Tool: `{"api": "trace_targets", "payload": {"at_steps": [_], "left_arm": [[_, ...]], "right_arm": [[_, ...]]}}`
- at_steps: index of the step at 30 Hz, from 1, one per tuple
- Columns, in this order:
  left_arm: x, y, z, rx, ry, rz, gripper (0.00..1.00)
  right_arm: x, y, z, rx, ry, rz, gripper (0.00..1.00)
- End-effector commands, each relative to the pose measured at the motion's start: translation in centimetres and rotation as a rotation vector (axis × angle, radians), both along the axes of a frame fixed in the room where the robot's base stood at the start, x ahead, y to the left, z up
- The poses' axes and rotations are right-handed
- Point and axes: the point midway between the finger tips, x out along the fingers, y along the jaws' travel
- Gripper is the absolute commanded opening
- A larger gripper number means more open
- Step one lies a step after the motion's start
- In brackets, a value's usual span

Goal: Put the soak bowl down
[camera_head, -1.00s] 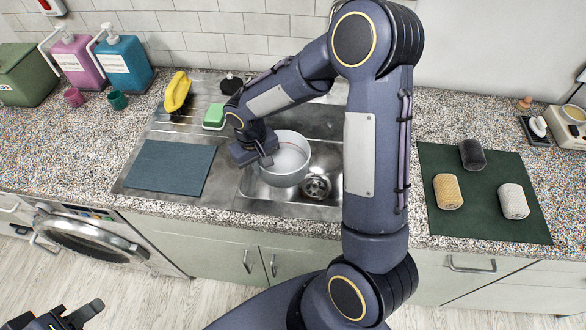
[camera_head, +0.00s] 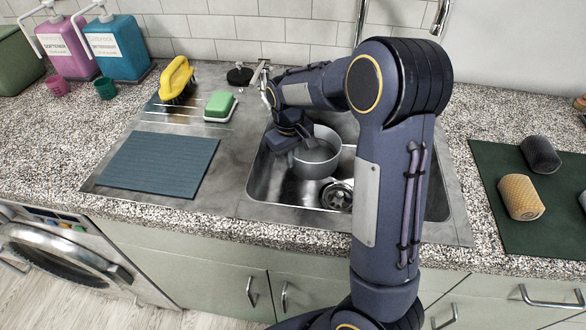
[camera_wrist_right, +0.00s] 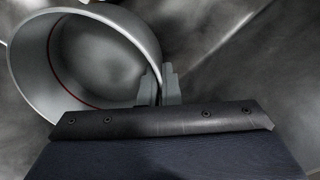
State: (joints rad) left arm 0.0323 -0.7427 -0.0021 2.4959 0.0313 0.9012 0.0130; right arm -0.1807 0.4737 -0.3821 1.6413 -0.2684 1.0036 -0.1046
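My right gripper (camera_head: 303,144) reaches down into the basin at the bowl's left rim. In the right wrist view the bowl (camera_wrist_right: 85,55) shows its inside with a red line, and the right gripper's fingers (camera_wrist_right: 158,88) are closed on its rim. The bowl looks roughly level; whether its base touches the basin floor I cannot tell. My left gripper is out of view.
A drain (camera_head: 338,196) lies beside the bowl. Left of the basin are a blue-grey mat (camera_head: 158,163), a green sponge (camera_head: 220,105) and a yellow brush (camera_head: 177,78). At right, a dark green mat (camera_head: 490,190) holds rolled cloths (camera_head: 520,197). A faucet (camera_head: 440,15) stands behind.

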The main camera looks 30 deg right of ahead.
Motion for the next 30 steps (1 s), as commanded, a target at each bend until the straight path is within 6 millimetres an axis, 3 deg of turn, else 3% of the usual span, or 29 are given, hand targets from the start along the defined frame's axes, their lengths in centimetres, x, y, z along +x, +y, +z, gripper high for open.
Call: {"api": "trace_targets", "payload": {"at_steps": [9,20,25,30], "left_arm": [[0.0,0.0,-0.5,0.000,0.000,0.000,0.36],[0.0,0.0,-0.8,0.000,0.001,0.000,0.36],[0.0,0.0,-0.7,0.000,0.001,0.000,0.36],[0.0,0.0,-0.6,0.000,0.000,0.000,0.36]], "right_arm": [[-0.1,0.0,-3.7,-0.001,0.002,-0.001,0.00],[0.0,0.0,-4.2,-0.001,0.000,-0.001,0.00],[0.0,0.0,-4.1,-0.001,0.000,-0.001,0.24],[0.0,0.0,-4.1,-0.001,0.000,-0.001,0.25]]}}
